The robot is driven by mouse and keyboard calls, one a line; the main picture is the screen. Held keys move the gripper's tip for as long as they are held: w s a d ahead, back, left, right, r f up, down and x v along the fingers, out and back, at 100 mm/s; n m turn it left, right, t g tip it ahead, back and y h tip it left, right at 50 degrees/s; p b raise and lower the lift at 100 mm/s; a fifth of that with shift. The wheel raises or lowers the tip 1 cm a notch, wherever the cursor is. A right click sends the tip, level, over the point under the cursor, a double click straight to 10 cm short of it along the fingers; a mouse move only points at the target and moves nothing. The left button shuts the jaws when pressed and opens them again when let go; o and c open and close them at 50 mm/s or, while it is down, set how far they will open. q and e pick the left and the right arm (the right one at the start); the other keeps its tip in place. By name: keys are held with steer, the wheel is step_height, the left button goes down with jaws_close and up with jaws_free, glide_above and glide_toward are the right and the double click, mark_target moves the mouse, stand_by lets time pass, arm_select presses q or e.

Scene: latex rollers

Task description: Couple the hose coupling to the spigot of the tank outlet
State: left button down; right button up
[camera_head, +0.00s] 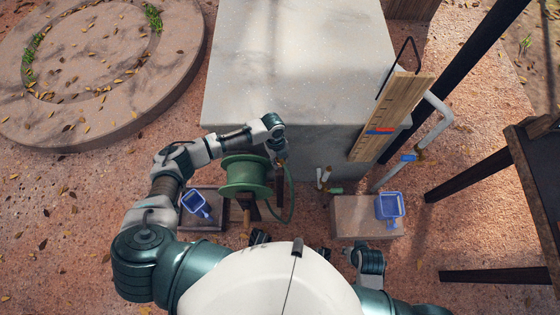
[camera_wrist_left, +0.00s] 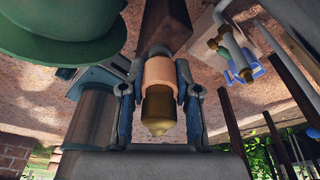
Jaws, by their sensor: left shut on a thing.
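My left gripper (camera_head: 281,158) is shut on the hose coupling, just right of the green hose reel (camera_head: 245,175). In the left wrist view the coupling (camera_wrist_left: 158,88) has a peach-coloured collar and a rounded brass end, between the two fingers (camera_wrist_left: 158,105). A green hose (camera_head: 292,205) loops near the gripper. The tank outlet (camera_head: 324,178), a pale pipe with brass parts, stands to the right, apart from the coupling. What looks like its brass-fitted pipe (camera_wrist_left: 230,48) shows in the left wrist view. My right gripper (camera_head: 358,254) is low at the right; its fingers are unclear.
The large grey tank block (camera_head: 300,65) rises behind the gripper. A wooden board (camera_head: 385,120) leans on the tank's right side.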

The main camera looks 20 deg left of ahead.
arm_select(q)
steer(key=shift+a+r, duration=0.15)
steer(key=shift+d, duration=0.35)
steer(key=shift+r, duration=0.15)
steer(key=shift+a+r+p, duration=0.2)
steer(key=shift+r+p, duration=0.05)
steer(key=shift+p, duration=0.2)
steer(key=shift+r, duration=0.1)
steer(key=shift+d+r, duration=0.1)
